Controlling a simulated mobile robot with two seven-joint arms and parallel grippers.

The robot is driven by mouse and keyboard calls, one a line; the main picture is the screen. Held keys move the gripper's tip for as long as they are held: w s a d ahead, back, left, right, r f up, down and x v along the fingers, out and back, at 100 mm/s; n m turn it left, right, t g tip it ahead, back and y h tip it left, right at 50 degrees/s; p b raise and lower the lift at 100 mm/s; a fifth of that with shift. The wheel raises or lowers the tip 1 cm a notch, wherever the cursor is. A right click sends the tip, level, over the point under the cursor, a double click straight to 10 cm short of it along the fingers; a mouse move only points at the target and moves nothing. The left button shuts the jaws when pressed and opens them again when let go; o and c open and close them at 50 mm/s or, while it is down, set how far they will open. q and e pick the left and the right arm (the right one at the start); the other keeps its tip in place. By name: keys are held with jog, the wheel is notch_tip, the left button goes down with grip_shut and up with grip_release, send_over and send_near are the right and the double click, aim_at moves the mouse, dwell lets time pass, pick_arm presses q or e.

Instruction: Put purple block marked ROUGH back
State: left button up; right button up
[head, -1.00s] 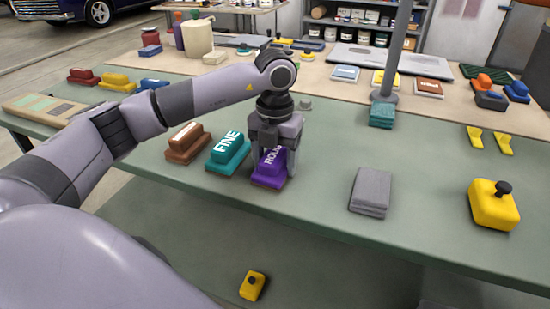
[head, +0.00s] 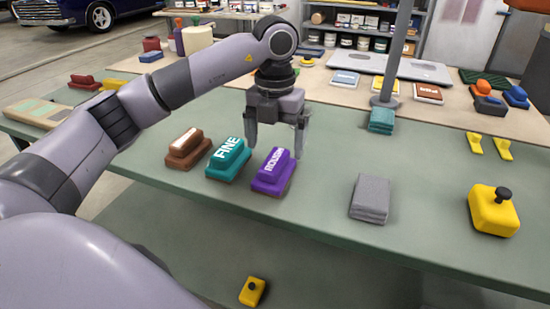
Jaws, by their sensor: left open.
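The purple block marked ROUGH (head: 272,173) sits on the green table (head: 330,190) in the head view, at the right end of a short row. The teal block marked FINE (head: 228,158) stands just left of it, and a brown block (head: 186,150) stands left of that. My left gripper (head: 275,146) is open and empty above and behind the purple block, its fingers pointing down and apart from it. My right gripper is not in view.
A folded grey cloth (head: 370,199) and a yellow block with a black knob (head: 493,211) lie to the right. A grey post (head: 397,60) rises behind, with a folded teal cloth (head: 381,120) at its foot. The table between purple block and grey cloth is clear.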

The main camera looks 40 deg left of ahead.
aim_at(274, 159)
pick_arm(q)
notch_tip(274, 159, up, 6)
jog(key=shift+f, duration=0.15)
jog(key=shift+s, duration=0.1)
dwell(0.5)
